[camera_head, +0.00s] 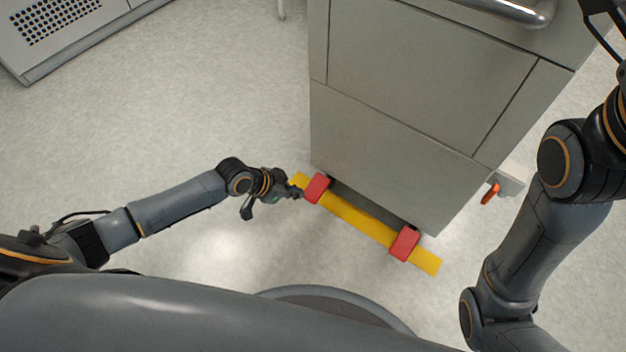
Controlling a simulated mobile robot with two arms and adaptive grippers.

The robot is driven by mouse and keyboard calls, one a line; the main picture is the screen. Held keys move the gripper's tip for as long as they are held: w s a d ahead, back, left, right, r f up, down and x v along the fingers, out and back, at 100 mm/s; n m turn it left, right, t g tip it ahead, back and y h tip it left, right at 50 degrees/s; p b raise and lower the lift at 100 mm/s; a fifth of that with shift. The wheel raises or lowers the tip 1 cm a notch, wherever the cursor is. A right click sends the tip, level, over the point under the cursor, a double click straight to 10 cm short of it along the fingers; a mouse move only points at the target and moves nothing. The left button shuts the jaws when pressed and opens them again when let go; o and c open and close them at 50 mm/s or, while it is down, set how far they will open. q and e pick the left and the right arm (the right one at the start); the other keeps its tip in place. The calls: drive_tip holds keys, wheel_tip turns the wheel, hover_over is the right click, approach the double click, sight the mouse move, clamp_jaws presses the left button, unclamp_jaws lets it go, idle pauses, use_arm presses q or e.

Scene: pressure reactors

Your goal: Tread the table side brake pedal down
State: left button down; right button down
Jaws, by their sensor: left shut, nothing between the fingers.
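A yellow bar (356,219) with two red pedals, a left one (317,188) and a right one (404,243), runs low along the near bottom edge of the grey cabinet-like table (400,120). My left gripper (299,192) is shut and empty at the bar's left end, right beside the left red pedal. It covers a little of the yellow bar. I cannot tell if it touches the pedal. My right gripper (603,12) shows only in part at the top right edge, and its fingers are cut off.
A small orange-red lever (490,193) sits on a bracket at the table's right side. A metal handle (520,10) crosses the table's top. A light cabinet with a perforated panel (55,20) stands at the upper left. The floor on the left is clear.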

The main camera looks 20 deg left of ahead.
use_arm(q)
drive_tip(key=v, duration=1.2)
idle(0.5)
